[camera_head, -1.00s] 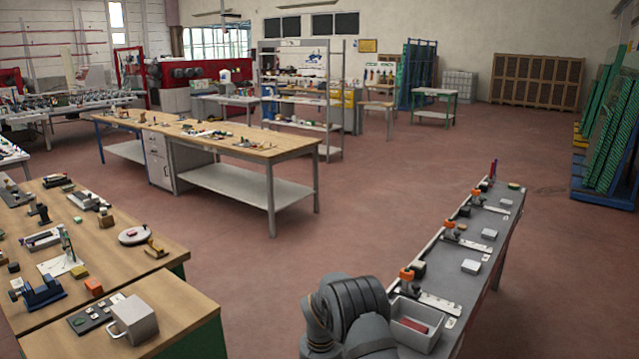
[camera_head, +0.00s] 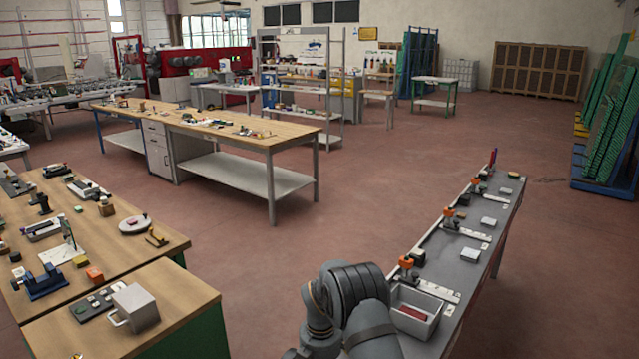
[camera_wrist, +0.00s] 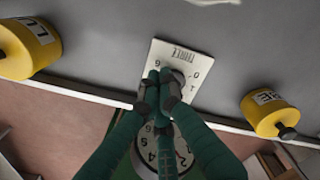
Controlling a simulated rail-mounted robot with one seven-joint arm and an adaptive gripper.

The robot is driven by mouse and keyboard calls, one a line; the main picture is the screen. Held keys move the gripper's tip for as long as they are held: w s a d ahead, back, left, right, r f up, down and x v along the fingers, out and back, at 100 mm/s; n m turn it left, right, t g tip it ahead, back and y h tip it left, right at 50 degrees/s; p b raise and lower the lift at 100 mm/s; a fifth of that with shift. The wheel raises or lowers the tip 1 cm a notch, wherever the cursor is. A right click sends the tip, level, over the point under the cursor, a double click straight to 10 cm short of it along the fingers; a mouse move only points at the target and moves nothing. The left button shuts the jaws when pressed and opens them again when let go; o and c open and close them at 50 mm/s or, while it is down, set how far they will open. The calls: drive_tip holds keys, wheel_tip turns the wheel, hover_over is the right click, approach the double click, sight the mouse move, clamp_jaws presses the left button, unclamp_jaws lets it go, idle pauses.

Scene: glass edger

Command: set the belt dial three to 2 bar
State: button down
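In the wrist view, a white scale plate (camera_wrist: 190,55) marked THREE, with numbers around it, lies on a grey surface. A small grey part, perhaps the dial knob (camera_wrist: 179,76), shows on it beside my fingertips and is mostly covered. My gripper (camera_wrist: 160,78) has its fingertips close together over the plate. I see no clear gap between them, and contact with the dial cannot be told. A round white gauge (camera_wrist: 166,152) with black numbers sits below the plate, partly behind my fingers. The dial's setting and the gauge's reading are not clear. The head view hides my gripper.
Yellow cylinders with labels flank the plate, one at left (camera_wrist: 28,47) and one at right (camera_wrist: 268,112). In the head view, a grey bench (camera_head: 484,250) carries orange-topped parts and a white bin (camera_head: 434,303). A wooden table (camera_head: 190,292) stands at left. Open floor lies between.

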wheel_tip(320, 180, up, 6)
drive_tip(key=p, duration=0.4)
drive_tip(key=shift+d, duration=0.15)
drive_tip(key=shift+p, duration=0.4)
